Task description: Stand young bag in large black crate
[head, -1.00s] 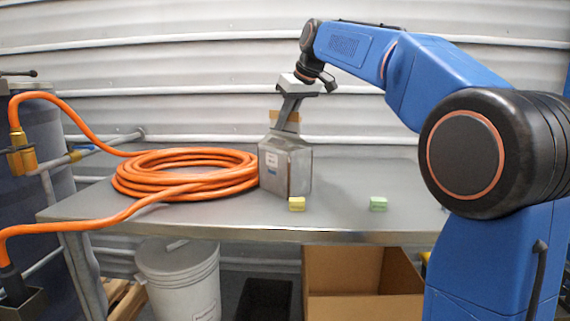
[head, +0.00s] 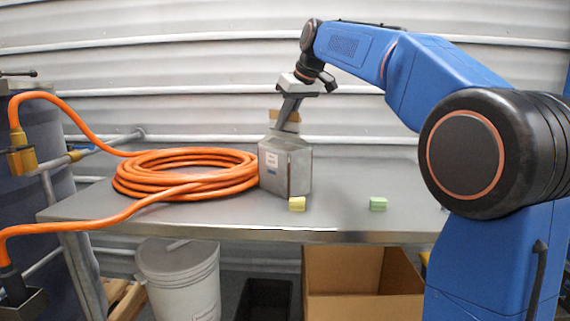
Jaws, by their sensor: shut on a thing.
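A grey, translucent bag (head: 285,167) with a small label stands upright on the metal bench (head: 345,213), right beside the orange hose coil. Its narrow top has a tan band. My gripper (head: 286,117) comes down from above and is shut on the bag's top; the fingertips are partly hidden there. Whether this is the young bag I cannot tell. A black crate (head: 265,301) is on the floor below the bench, between the white bucket and the cardboard box; only part of it shows.
An orange hose coil (head: 185,174) lies left of the bag. A yellow block (head: 297,204) and a green block (head: 378,204) sit near the bench's front edge. A lidded white bucket (head: 180,280) and an open cardboard box (head: 350,285) stand below. The bench's right half is mostly clear.

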